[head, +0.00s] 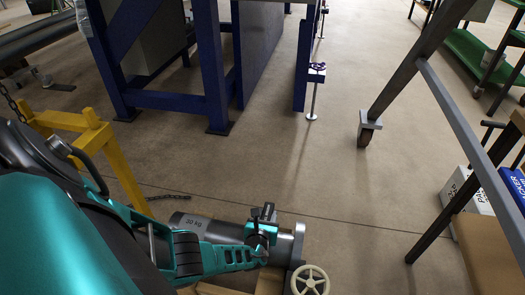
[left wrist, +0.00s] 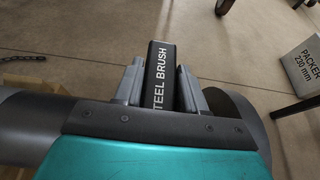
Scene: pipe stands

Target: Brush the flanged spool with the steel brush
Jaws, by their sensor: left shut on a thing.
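The flanged spool (head: 200,226) is a grey metal pipe piece marked 30 KG, lying on its side at the bottom of the head view, with a flange at its right end. My left gripper (head: 262,233) is over the spool near that flange. It is shut on the steel brush (head: 267,212), a dark block that shows its STEEL BRUSH lettering in the left wrist view (left wrist: 161,80). The spool shows on both sides of the gripper there. The brush's underside is hidden, so I cannot tell whether it touches the spool. My right gripper is not in view.
A yellow stand (head: 95,135) is at left and a blue steel frame (head: 213,70) behind. A wheeled grey frame leg (head: 388,85) and a PACKER box (head: 467,192) are at right. The middle floor is clear.

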